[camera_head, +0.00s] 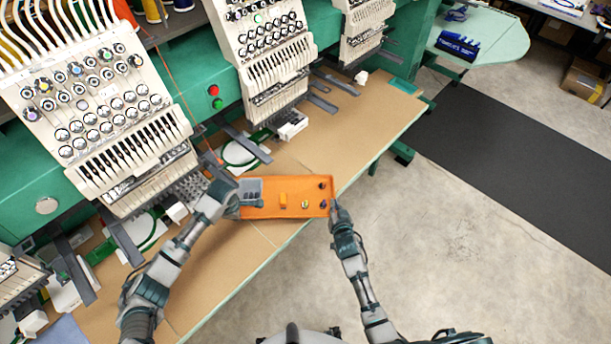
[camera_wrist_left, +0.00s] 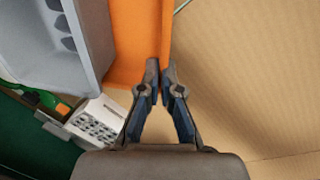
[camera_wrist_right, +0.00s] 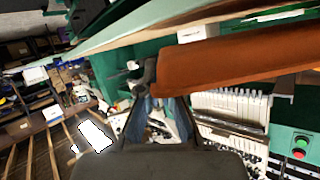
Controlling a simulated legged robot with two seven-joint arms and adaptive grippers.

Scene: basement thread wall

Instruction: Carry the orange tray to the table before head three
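The orange tray (camera_head: 265,209) lies across the front edge of the long brown table in the head view. The tray's height above the table is unclear.
Embroidery heads (camera_head: 95,95) and (camera_head: 262,45) stand behind the brown table (camera_head: 350,130), with green hoops and dark arms jutting over it. A white box (camera_head: 292,124) sits behind the tray. The table's right part is mostly clear. Open floor (camera_head: 470,225) lies at right, with a dark mat.

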